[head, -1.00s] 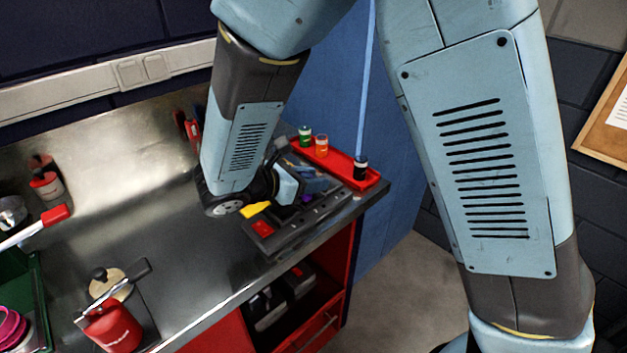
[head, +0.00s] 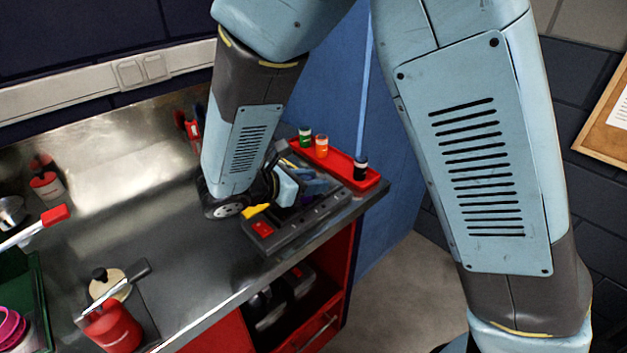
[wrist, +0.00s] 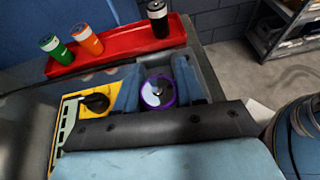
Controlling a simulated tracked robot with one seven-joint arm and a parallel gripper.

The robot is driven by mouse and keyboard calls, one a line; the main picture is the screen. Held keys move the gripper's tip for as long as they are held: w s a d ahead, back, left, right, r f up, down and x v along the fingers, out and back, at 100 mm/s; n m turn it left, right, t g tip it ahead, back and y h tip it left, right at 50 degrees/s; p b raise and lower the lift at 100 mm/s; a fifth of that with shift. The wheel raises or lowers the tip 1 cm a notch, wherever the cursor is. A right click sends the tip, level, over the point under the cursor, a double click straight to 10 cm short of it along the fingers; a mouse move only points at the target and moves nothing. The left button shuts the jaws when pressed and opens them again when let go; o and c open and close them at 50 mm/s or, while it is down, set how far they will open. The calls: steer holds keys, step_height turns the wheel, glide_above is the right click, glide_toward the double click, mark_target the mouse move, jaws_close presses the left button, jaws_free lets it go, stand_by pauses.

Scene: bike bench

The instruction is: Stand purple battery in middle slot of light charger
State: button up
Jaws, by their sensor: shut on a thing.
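The purple battery (wrist: 157,93) shows end-on in the wrist view as a round top with a purple rim. My gripper (wrist: 157,88) is shut on it, with one blue finger on each side. In the head view my gripper (head: 309,188) is low over the right end of the bench, mostly hidden behind my arm. A grey housing (wrist: 208,72) lies behind and right of the fingers in the wrist view. I cannot tell whether it is the light charger. The slots, and whether the battery's lower end is in one, are hidden.
A red tray (head: 338,163) behind the gripper holds green (head: 305,134), orange (head: 321,146) and black (head: 361,167) cylinders. A yellow device with a black knob (wrist: 78,112) is left of the fingers. A dark unit with a red patch (head: 262,229) lies along the bench edge.

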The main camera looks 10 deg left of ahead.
steer(key=shift+f, duration=0.55)
steer(key=o, duration=0.8)
steer(key=shift+o, duration=0.2)
steer(key=shift+v, duration=5.55)
steer(key=shift+w, duration=0.1)
